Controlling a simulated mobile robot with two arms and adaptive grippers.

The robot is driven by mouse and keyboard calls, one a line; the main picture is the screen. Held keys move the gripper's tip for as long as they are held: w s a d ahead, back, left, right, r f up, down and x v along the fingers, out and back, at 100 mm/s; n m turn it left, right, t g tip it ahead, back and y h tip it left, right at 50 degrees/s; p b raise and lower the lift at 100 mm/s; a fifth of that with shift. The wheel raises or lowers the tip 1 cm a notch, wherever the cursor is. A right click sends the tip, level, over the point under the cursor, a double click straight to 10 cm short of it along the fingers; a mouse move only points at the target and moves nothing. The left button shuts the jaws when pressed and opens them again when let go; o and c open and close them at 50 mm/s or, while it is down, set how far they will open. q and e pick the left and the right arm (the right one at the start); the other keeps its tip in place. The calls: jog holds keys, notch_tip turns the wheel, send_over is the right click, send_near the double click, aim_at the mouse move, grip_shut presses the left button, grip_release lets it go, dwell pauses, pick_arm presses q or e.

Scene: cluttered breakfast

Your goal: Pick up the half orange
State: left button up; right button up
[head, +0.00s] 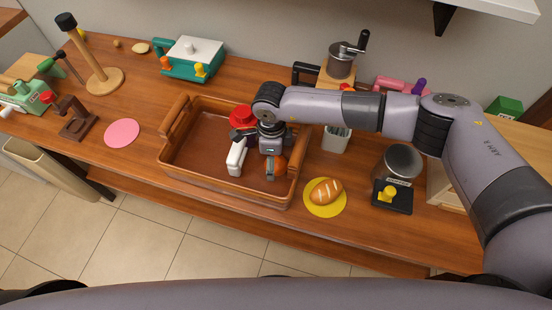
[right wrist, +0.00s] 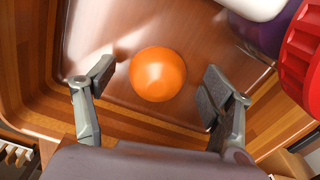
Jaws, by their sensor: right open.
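The half orange (right wrist: 158,74) lies in the brown wooden tray (head: 222,185), with its rounded orange side toward the wrist camera. In the head view a part of the half orange (head: 281,164) shows beside my gripper, and the rest is hidden. My right gripper (right wrist: 157,82) is open above the tray, with one finger on each side of the half orange. A gap shows between the fruit and both fingers. My left gripper is in neither view.
In the tray, a red-topped thing (head: 242,116) and a white thing (head: 237,157) are close to my right gripper. Bread (head: 326,191) lies on a yellow disc (head: 324,211) to the right. A pink disc (head: 122,133) lies left of the tray.

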jog(key=shift+f, duration=0.3)
jog(key=shift+c, duration=0.3)
jog(key=c, duration=1.2)
